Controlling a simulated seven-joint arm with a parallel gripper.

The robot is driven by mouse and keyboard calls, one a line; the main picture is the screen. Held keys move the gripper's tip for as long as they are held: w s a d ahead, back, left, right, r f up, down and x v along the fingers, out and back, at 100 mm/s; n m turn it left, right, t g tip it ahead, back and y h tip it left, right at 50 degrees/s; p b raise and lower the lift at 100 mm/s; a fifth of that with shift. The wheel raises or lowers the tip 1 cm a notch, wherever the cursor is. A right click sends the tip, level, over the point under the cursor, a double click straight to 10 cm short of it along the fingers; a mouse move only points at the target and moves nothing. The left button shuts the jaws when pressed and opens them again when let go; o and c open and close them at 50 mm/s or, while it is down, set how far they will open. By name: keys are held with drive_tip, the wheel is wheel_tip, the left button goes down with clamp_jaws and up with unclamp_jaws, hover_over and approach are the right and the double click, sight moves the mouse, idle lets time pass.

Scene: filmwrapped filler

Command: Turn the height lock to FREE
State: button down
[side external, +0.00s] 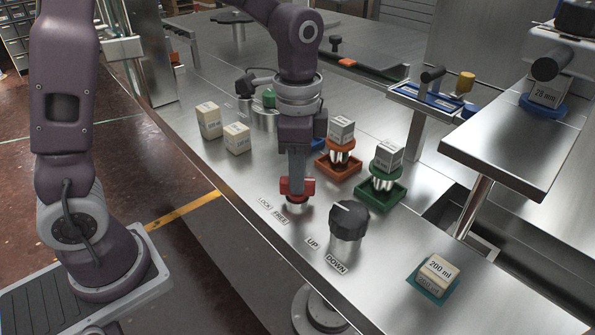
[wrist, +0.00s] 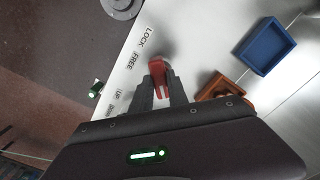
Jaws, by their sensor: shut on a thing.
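The height lock is a red lever knob (side external: 297,189) on the steel bench, beside the printed labels LOCK (side external: 265,203) and FREE (side external: 281,217). In the wrist view the red lever (wrist: 158,80) lies between my fingers, with FREE (wrist: 134,60) to its upper left and LOCK (wrist: 148,40) above that. My gripper (side external: 297,177) points down from above and is shut on the red lever; its fingers also show in the wrist view (wrist: 161,92). I cannot tell exactly which label the lever points to.
A black knob (side external: 349,221) with UP and DOWN labels stands close on the right. Orange (side external: 337,168) and green (side external: 381,192) trays holding labelled blocks stand behind it. A 200 ml block (side external: 438,272) sits at the front right. The bench's front edge is close to the lock.

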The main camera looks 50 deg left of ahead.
drive_tip(key=shift+n, duration=0.4)
drive_tip(key=n, duration=0.3)
drive_tip(key=shift+n, duration=0.4)
drive_tip(key=n, duration=0.4)
drive_tip(key=shift+n, duration=0.3)
drive_tip(key=n, duration=0.4)
drive_tip(key=shift+n, duration=2.5)
drive_tip(key=c, duration=1.3)
unclamp_jaws()
